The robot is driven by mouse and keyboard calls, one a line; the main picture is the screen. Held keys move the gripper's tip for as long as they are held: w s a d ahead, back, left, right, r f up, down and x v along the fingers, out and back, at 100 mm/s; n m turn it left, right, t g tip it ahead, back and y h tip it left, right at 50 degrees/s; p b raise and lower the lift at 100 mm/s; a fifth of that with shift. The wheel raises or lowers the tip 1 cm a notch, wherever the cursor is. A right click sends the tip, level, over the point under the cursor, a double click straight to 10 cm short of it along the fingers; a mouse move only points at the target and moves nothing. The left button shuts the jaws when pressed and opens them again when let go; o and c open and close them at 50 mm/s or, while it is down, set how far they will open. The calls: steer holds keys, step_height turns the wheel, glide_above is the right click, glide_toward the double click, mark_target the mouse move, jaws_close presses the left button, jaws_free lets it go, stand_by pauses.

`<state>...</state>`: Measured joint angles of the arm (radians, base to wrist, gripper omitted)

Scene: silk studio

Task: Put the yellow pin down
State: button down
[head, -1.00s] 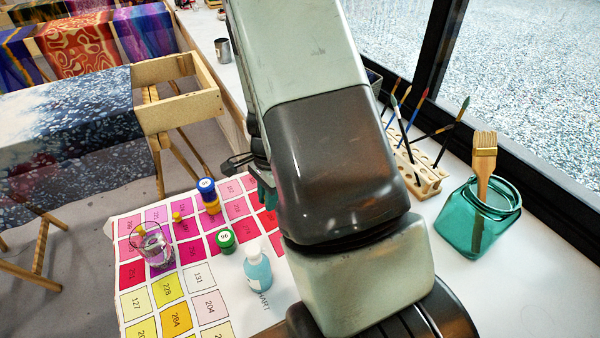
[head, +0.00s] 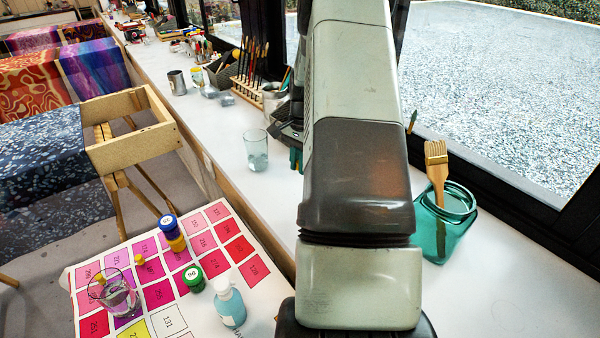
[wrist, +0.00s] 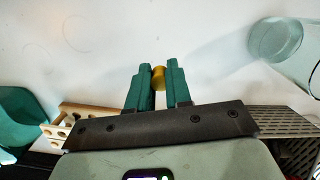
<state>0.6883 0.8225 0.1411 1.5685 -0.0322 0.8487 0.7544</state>
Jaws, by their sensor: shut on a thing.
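My gripper (wrist: 158,88) has teal fingers shut on a small yellow pin (wrist: 158,78), held between the fingertips in the wrist view. White bench top lies beyond it; I cannot tell whether the pin touches the bench. In the head view my gripper (head: 296,160) is partly hidden behind my arm, and the held pin does not show. It is over the bench, just right of a clear glass (head: 256,152). That glass also shows at the upper right of the wrist view (wrist: 276,45).
A colour chart (head: 232,300) at the lower left bears a tumbler (head: 118,297), blue-capped (head: 170,228), green-capped (head: 194,278) and pale blue bottles (head: 229,304), and another small yellow piece (head: 139,259). A teal jar (head: 446,222) with a brush stands right. Bench between chart and glass is clear.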

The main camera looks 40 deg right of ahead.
steer(key=shift+f, duration=3.05)
steer(key=shift+f, duration=0.1)
steer(key=c, duration=1)
jaws_free()
steer(key=shift+c, duration=0.2)
step_height(320, 180, up, 12)
steer(key=d, duration=0.1)
steer(key=shift+w+d, duration=0.15)
steer(key=shift+w, duration=0.05)
steer(key=shift+o, duration=0.5)
